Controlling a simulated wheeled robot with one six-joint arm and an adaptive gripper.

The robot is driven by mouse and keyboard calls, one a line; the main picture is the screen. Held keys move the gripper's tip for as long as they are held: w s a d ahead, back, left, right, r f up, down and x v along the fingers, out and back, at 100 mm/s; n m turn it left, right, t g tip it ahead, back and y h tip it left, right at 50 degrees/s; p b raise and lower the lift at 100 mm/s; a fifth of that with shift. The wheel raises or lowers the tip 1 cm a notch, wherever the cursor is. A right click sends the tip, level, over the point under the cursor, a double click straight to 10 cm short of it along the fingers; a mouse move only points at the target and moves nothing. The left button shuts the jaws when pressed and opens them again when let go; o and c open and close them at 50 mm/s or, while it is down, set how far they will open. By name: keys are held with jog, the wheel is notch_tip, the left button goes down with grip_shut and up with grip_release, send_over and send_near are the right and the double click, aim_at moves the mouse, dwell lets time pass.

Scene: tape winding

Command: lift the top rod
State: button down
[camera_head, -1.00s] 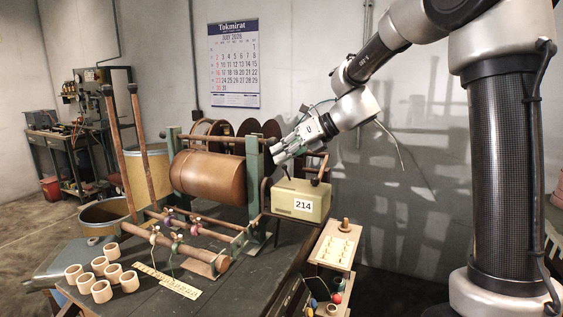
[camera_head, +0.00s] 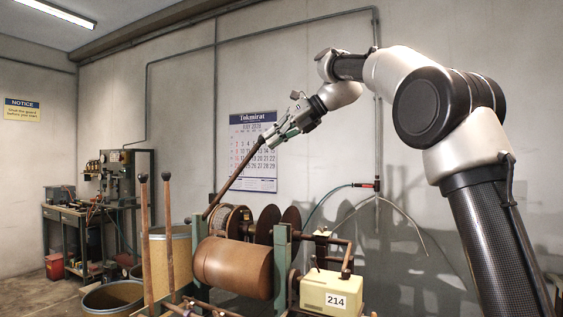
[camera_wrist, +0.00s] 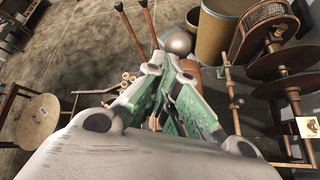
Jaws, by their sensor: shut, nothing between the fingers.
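The top rod (camera_head: 233,178) is brown and tilted in the head view. Its low end is by the left green post (camera_head: 200,238), and its high end is up at my gripper's fingertips. My gripper (camera_head: 268,141) is shut beside that high end, with nothing held between its fingers. I cannot tell whether the fingers touch the rod. The brown roll (camera_head: 232,266) sits below, between the left post and the right green post (camera_head: 282,262). In the wrist view, my green-padded fingers (camera_wrist: 163,78) are close together, and I cannot make out the rod there.
A pale box marked 214 (camera_head: 331,291) stands right of the roll. Reels (camera_head: 231,221) are behind it. Two upright wooden-handled poles (camera_head: 167,225) and drums (camera_head: 113,297) stand at the left. The air around my gripper is free, with the wall calendar (camera_head: 259,170) behind.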

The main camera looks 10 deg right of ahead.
jog(key=shift+w+a+r, duration=0.5)
jog(key=shift+a+r, duration=0.25)
jog(key=shift+r, duration=0.05)
jog(key=shift+w+a+r, duration=0.45)
jog(key=shift+a+r, duration=0.3)
jog(key=shift+r, duration=0.05)
jog(key=v, duration=1.2)
jog(key=shift+d, duration=0.1)
